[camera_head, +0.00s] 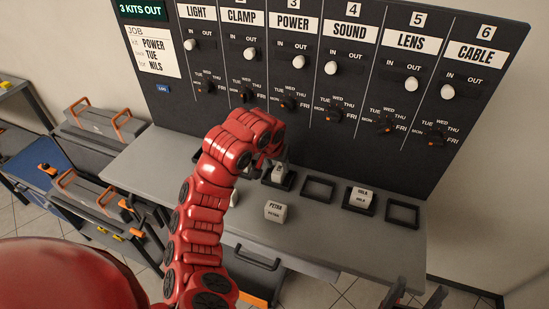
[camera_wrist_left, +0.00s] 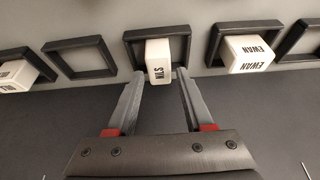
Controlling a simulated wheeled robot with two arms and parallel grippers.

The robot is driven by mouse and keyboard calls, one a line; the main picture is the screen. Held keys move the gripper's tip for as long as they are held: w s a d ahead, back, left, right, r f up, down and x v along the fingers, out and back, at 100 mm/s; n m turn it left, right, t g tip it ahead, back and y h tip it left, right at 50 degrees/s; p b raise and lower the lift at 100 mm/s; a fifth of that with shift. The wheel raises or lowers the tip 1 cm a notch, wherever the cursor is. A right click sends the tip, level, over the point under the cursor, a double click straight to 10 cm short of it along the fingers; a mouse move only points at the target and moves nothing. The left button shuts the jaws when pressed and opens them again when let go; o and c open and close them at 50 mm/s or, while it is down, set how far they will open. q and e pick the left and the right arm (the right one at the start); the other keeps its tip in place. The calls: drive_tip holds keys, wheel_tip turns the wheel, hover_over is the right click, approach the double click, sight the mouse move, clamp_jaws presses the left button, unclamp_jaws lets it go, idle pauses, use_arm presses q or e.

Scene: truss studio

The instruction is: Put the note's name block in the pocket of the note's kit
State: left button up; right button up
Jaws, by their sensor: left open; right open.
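The note (camera_head: 152,50) reads POWER, TUE, NILS. The white NILS block (camera_wrist_left: 158,62) stands in a black square pocket (camera_wrist_left: 130,52). In the head view this block (camera_head: 279,174) and its pocket (camera_head: 290,184) are below the POWER column, third from the left. My left gripper (camera_wrist_left: 160,74) is open, its fingers on either side of the block's near end, with gaps visible. In the head view the left gripper (camera_head: 274,160) is partly hidden by its own wrist. My right gripper (camera_head: 418,291) is open and empty at the lower right, in front of the shelf.
An EWAN block (camera_wrist_left: 247,54) sits in the neighbouring pocket. A PETRA block (camera_head: 275,211) stands loose on the grey shelf (camera_head: 320,238). Another block (camera_head: 360,196) fills the fifth pocket; the fourth (camera_head: 318,188) and sixth (camera_head: 402,212) are empty. The dark knob panel (camera_head: 330,150) rises behind.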

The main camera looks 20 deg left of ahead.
use_arm(q)
drive_tip(key=p+v, duration=0.3)
drive_tip(key=v, duration=0.5)
drive_tip(key=shift+s, duration=0.1)
